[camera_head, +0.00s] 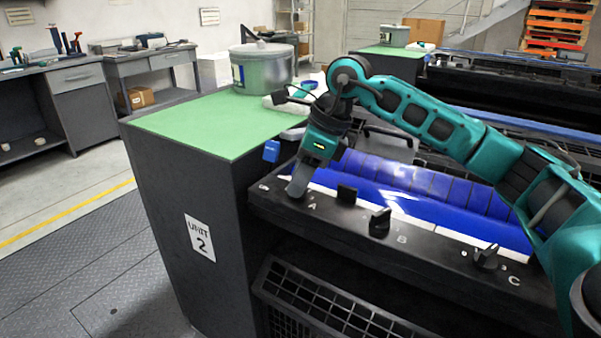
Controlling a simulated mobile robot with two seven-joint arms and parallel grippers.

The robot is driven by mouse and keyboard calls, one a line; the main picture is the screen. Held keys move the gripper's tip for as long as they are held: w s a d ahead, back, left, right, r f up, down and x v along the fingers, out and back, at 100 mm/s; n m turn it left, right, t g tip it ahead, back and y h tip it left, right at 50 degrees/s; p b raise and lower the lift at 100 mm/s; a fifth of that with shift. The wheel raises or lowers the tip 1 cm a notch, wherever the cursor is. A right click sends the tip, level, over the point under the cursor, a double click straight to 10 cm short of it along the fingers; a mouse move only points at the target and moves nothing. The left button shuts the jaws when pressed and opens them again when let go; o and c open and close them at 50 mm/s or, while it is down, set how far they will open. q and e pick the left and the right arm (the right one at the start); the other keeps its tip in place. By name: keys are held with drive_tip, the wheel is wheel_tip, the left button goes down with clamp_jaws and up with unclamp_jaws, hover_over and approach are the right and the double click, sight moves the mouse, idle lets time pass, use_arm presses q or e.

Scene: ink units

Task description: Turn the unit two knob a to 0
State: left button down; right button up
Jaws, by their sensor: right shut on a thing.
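Unit two is the dark cabinet with the "UNIT 2" sign (200,238) and a black control panel (440,244) along its front edge. My right gripper (298,187) reaches down to the left end of the panel, by the letter A. It is shut on knob A, which is mostly hidden behind the finger, so its pointer and setting cannot be read. Knob B (380,222) and knob C (487,257) stand farther right on the panel, clear of the gripper. My left gripper is not in view.
A small black block (347,193) stands on the panel just right of the gripper. Blue rollers (430,190) lie behind the panel. A metal pot (262,68) stands on the green top (205,122). A blue tag (271,151) is left of the gripper. A black grille (330,305) is below.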

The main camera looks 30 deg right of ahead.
drive_tip(key=shift+w+r+n, duration=0.1)
drive_tip(key=shift+r+n, duration=0.05)
drive_tip(key=shift+n, duration=0.35)
drive_tip(key=n+g+p, duration=0.1)
drive_tip(key=n, duration=0.1)
drive_tip(key=shift+n+y, duration=0.4)
drive_tip(key=n+g+p, duration=0.1)
drive_tip(key=n, duration=0.2)
drive_tip(key=shift+w, duration=0.15)
drive_tip(key=shift+d+n+g, duration=0.1)
drive_tip(key=shift+n+g, duration=0.5)
drive_tip(key=shift+n, duration=0.4)
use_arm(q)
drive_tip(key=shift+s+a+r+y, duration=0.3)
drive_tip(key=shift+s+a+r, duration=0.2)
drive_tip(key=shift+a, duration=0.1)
use_arm(e)
drive_tip(key=shift+n, duration=0.5)
use_arm(q)
drive_tip(key=shift+p, duration=0.3)
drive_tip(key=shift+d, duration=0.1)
use_arm(e)
drive_tip(key=o, duration=0.6)
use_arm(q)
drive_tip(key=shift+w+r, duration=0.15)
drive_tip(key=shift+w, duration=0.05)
use_arm(e)
drive_tip(key=o, duration=0.4)
